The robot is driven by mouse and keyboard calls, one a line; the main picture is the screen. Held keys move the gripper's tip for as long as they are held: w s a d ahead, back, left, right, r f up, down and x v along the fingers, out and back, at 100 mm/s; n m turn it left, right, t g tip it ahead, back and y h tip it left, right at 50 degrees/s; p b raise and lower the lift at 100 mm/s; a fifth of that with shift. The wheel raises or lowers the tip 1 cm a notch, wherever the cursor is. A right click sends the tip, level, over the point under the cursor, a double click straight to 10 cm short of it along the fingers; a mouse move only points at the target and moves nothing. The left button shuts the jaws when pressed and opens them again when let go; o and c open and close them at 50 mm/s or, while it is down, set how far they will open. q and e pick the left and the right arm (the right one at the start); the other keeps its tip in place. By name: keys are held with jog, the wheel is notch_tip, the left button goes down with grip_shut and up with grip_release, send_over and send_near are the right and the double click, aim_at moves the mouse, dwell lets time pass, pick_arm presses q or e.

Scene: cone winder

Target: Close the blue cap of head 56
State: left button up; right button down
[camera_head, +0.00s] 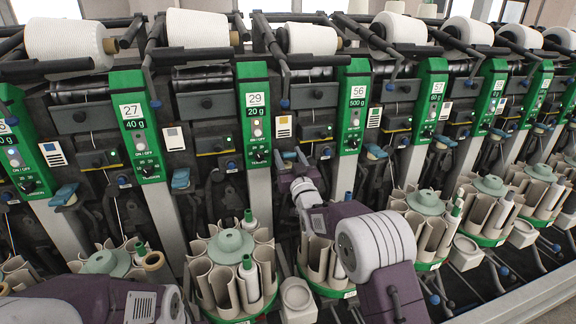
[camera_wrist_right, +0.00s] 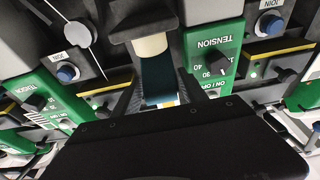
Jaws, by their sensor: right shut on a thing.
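My right gripper (camera_head: 293,168) is at the machine between the panels of heads 29 and 56. It is shut on a blue cap (camera_wrist_right: 158,80), seen below a cream cylinder (camera_wrist_right: 150,45) in the wrist view. In the head view the gripper mostly hides this cap. Whether the cap is raised or lowered I cannot tell. My left gripper is out of view; only part of that arm shows at bottom left.
The panel of head 29 (camera_head: 256,115) is close left of my right gripper. Other blue caps (camera_head: 181,179) and (camera_head: 375,152) sit at neighbouring positions. White yarn cones (camera_head: 197,28) line the top.

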dwell(0.4)
jog(key=c, duration=0.9)
grip_release()
jog(key=b+v, duration=0.8)
jog(key=v, duration=0.1)
